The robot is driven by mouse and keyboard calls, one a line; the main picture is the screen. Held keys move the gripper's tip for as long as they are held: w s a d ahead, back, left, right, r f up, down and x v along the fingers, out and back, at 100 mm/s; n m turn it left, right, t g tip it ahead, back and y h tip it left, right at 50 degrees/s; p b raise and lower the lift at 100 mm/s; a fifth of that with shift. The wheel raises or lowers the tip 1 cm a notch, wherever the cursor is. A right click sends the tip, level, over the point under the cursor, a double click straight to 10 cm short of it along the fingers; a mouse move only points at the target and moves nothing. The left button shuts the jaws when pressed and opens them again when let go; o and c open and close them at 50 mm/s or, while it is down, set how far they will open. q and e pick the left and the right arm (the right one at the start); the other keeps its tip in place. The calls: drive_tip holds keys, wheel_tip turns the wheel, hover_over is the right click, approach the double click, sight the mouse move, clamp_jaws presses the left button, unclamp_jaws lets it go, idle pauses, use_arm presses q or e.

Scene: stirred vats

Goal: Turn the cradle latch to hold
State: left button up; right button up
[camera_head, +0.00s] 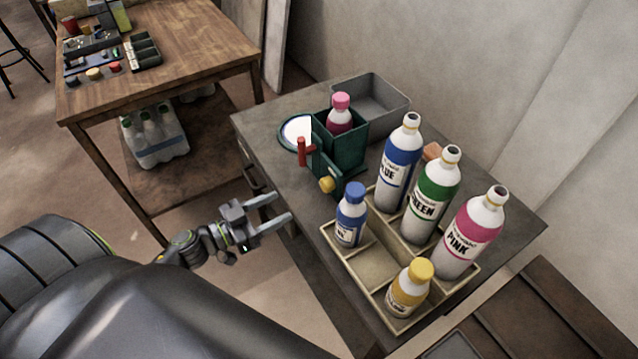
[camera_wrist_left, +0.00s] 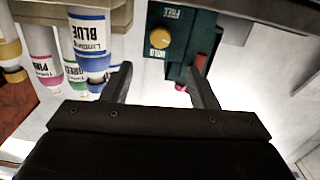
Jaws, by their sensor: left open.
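The dark green cradle (camera_head: 345,150) stands on the grey bench and holds a pink-capped bottle (camera_head: 340,115). A yellow knob (camera_head: 327,184) and an upright red handle (camera_head: 302,151) are on its near side. I cannot tell which of them is the latch. In the left wrist view, which looks upside down, the yellow knob (camera_wrist_left: 160,37) sits between a HOLD label (camera_wrist_left: 156,54) and a second label (camera_wrist_left: 173,13) that is hard to read. The red handle (camera_wrist_left: 204,64) is partly behind a finger. My left gripper (camera_head: 282,206) is open and empty, short of the cradle and apart from it.
A divided tray (camera_head: 376,267) holds a small blue bottle (camera_head: 351,214) and a yellow-capped bottle (camera_head: 409,288). Tall blue (camera_head: 399,162), green (camera_head: 432,195) and pink (camera_head: 469,233) bottles stand close by. A grey bin (camera_head: 372,98) and a white round dish (camera_head: 296,132) are near the cradle.

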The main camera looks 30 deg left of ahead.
sight(322, 185)
use_arm(q)
drive_tip(key=p+x, duration=0.1)
drive_tip(key=x, duration=1)
drive_tip(key=shift+w+d, duration=0.2)
drive_tip(key=shift+w, duration=0.2)
drive_tip(key=c, duration=1)
